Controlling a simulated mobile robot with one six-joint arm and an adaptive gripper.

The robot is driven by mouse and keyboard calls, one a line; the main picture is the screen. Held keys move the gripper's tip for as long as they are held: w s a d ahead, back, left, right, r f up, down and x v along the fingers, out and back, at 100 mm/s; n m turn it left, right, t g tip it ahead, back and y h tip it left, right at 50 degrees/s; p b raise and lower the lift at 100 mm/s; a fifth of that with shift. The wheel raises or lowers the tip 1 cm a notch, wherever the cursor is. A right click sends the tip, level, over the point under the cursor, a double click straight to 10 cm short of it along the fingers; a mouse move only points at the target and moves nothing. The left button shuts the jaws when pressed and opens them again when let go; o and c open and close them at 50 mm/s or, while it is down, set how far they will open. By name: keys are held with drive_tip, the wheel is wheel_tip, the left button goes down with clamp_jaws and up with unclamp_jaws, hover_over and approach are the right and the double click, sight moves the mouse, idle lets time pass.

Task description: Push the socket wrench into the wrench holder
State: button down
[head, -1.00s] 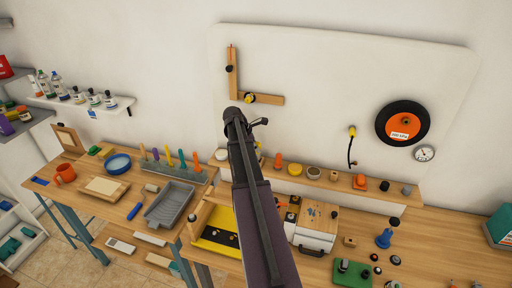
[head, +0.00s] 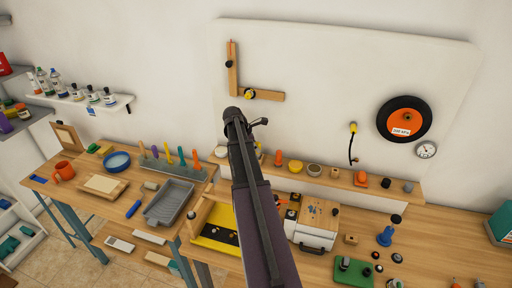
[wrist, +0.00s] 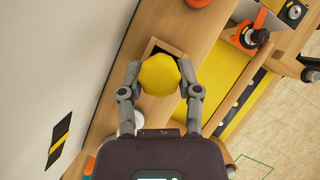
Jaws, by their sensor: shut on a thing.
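My gripper (wrist: 159,72) is shut on a yellow faceted knob-like piece (wrist: 160,77), seen end-on in the wrist view. I take it to be the socket wrench's end; the rest of it is hidden beneath. Just beyond it, partly covered by it, is a dark square opening with a pale wooden frame (wrist: 151,47) in the wooden shelf, likely the wrench holder. I cannot tell how deep the piece sits in it. In the head view my arm hides the fingers and the holder.
The narrow shelf (head: 346,182) runs along the wall, with an orange cone (head: 278,158) and a yellow round piece (head: 295,166) on it. A yellow tray (head: 213,233) lies below on the bench. In the wrist view an orange ring-shaped part (wrist: 243,38) stands to the right.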

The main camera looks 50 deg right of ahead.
drive_tip(key=shift+f+b, duration=0.6)
drive_tip(key=shift+f, duration=0.05)
idle(1.0)
drive_tip(key=shift+c, duration=1.1)
unclamp_jaws()
drive_tip(key=shift+r, duration=0.1)
wheel_tip(320, 180, up, 8)
drive_tip(key=p, duration=0.8)
